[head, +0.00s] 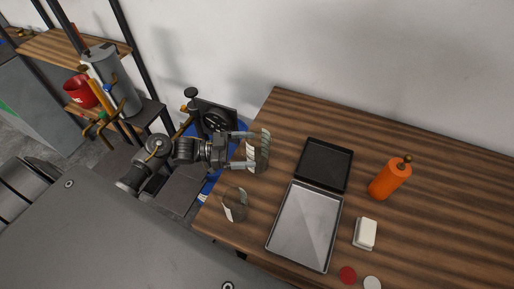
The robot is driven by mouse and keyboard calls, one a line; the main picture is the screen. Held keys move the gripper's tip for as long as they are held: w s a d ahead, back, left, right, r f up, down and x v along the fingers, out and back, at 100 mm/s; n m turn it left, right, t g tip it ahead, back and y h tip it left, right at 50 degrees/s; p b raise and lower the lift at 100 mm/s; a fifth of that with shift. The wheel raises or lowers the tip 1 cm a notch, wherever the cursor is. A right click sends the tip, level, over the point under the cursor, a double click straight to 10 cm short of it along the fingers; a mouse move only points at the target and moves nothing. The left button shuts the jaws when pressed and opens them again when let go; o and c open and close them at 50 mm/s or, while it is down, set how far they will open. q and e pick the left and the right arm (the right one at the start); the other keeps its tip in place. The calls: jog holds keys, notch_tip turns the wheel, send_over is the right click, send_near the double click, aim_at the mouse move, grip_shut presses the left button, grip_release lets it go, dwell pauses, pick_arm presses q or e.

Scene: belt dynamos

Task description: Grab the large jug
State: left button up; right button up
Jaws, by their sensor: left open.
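A tall clear glass jug (264,150), the larger of two glass vessels, stands upright at the left edge of the wooden table. My left gripper (250,150) reaches in from the left with its two fingers spread. The fingertips are at the jug's left side, one toward its far side and one toward its near side; I cannot tell whether they touch it. A smaller clear glass vessel (236,206) stands nearer, by the table's front left corner. My right gripper is not in view.
On the wooden table (450,215) are an open shallow metal case (304,228) with a dark lid, an orange bottle (389,179), a white block (365,234), a red disc (347,275) and a white disc (372,283). A cluttered shelf (60,48) stands at left. A wall runs behind.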

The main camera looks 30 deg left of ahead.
pick_arm(q)
jog(key=shift+x, duration=1.15)
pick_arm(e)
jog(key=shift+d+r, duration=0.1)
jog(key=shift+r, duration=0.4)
pick_arm(q)
jog(key=c, duration=1.3)
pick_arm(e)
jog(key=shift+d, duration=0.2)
pick_arm(q)
jog(key=shift+r, duration=0.1)
jog(key=shift+r, duration=0.5)
jog(key=s+a+r+b, duration=0.1)
jog(key=s+a+r, duration=0.1)
jog(key=s+r, duration=0.1)
jog(key=s+a+r+b, duration=0.1)
jog(key=s+a+r, duration=0.2)
jog(key=s+r, duration=0.1)
jog(key=s+a+r+b, duration=0.2)
jog(key=s+a+r, duration=0.1)
jog(key=s+r, duration=0.1)
jog(key=shift+s+a+r, duration=0.15)
jog(key=shift+s+r, duration=0.05)
jog(key=shift+r, duration=0.2)
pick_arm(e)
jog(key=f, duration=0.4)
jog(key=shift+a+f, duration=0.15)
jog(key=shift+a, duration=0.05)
